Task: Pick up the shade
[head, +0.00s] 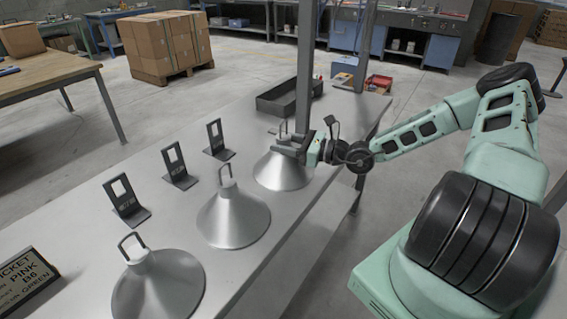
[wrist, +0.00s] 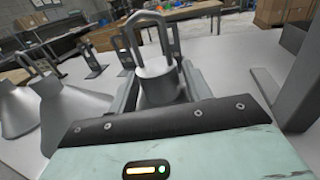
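Three grey metal cone shades, each with a loop handle on top, stand in a row on the bench in the head view: a near one (head: 158,288), a middle one (head: 233,220) and a far one (head: 281,174). My gripper (head: 290,147) is at the top of the far shade, which appears to rest on the bench. In the wrist view, the shade's neck (wrist: 158,83) and loop handle stand between my two fingers (wrist: 160,90). Whether the fingers press on the neck is not clear. Two other shades (wrist: 68,110) show at left there.
Several black upright stands (head: 177,167) line the bench's (head: 75,215) left side. A lettered sign (head: 28,283) is at the near left. A dark tray (head: 283,98) and a grey post (head: 304,70) are beyond the far shade. The bench's right edge runs below my arm.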

